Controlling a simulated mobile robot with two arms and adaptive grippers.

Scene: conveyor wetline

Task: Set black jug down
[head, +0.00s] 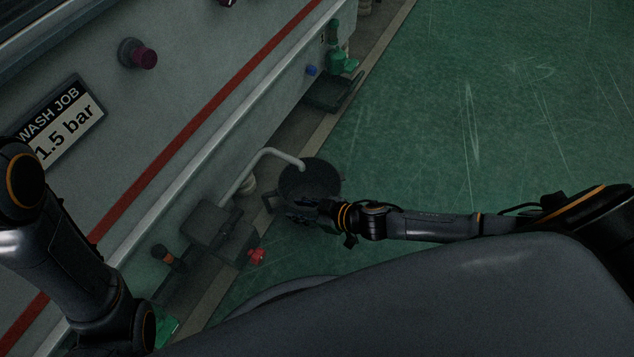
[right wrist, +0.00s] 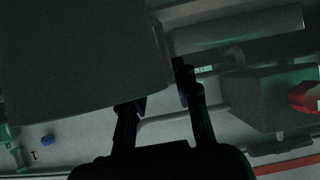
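The black jug (head: 310,178) shows in the head view as a dark round opening beside the machine, just by the curved end of a pale pipe. My right gripper (head: 308,210) is at the jug's near side and overlaps its edge. In the right wrist view the dark jug wall (right wrist: 80,55) fills the upper left. The right fingers (right wrist: 160,88) stand apart at its lower right corner, one tip partly hidden by the jug. What lies between the tips is unclear, and so is the jug's contact with the floor. My left arm shows at lower left; its gripper is out of view.
The pale pipe (head: 270,155) bends over the jug. A dark box (head: 222,230) with a red knob (head: 257,256) stands to its left. A dark tray-like part (head: 335,90) and a green fitting (head: 343,62) lie farther along the machine. The green floor (head: 480,110) to the right is clear.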

